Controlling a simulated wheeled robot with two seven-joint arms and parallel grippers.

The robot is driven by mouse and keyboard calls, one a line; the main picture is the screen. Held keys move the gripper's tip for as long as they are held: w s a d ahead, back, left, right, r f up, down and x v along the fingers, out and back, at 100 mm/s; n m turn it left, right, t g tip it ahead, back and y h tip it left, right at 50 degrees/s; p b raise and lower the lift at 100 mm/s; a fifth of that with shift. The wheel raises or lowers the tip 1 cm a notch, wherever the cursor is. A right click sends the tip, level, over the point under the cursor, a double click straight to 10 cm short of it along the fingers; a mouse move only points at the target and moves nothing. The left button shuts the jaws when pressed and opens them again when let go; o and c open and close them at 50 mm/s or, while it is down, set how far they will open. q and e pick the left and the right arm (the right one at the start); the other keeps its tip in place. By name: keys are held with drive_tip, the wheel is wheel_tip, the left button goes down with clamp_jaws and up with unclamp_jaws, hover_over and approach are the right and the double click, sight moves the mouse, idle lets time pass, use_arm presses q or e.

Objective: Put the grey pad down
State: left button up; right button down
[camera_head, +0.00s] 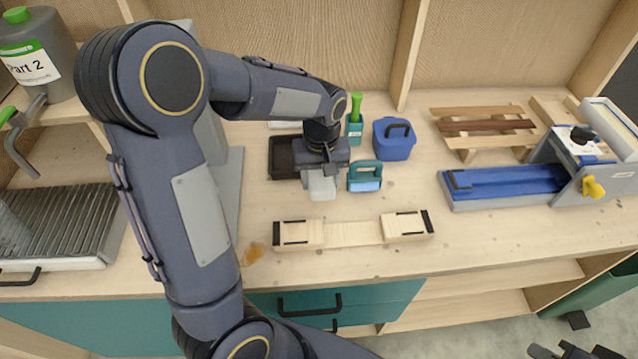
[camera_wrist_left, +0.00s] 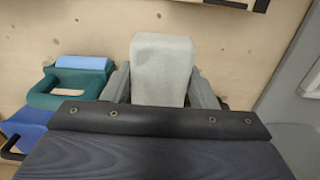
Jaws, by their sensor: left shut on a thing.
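The grey pad (camera_head: 321,187) is a light grey block. My left gripper (camera_head: 318,174) is shut on it, over the workbench. In the left wrist view the pad (camera_wrist_left: 163,68) sits between the two fingers of my left gripper (camera_wrist_left: 160,88), with its free end sticking out past them. I cannot tell whether the pad touches the bench top. My right gripper (camera_head: 575,350) shows only in part at the bottom right corner of the head view, away from the bench; its jaw state is unclear.
A black tray (camera_head: 284,158) lies just left of the pad. A teal-handled block (camera_head: 364,177) and a blue box (camera_head: 394,140) stand to the right. A wooden form (camera_head: 352,232) lies in front. Bare bench (camera_head: 400,185) shows right of the teal-handled block.

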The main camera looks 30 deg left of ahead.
sight(319, 187)
use_arm(q)
drive_tip(key=shift+w+a+f, duration=0.35)
drive_tip(key=shift+a+f, duration=0.05)
drive_tip(key=shift+f, duration=0.2)
drive_tip(key=shift+w+a+f, duration=0.15)
drive_tip(key=shift+f, duration=0.85)
drive_tip(key=shift+w+a+f, duration=0.1)
drive_tip(key=shift+f, duration=0.85)
drive_tip(key=shift+f, duration=0.15)
drive_tip(key=o, duration=0.9)
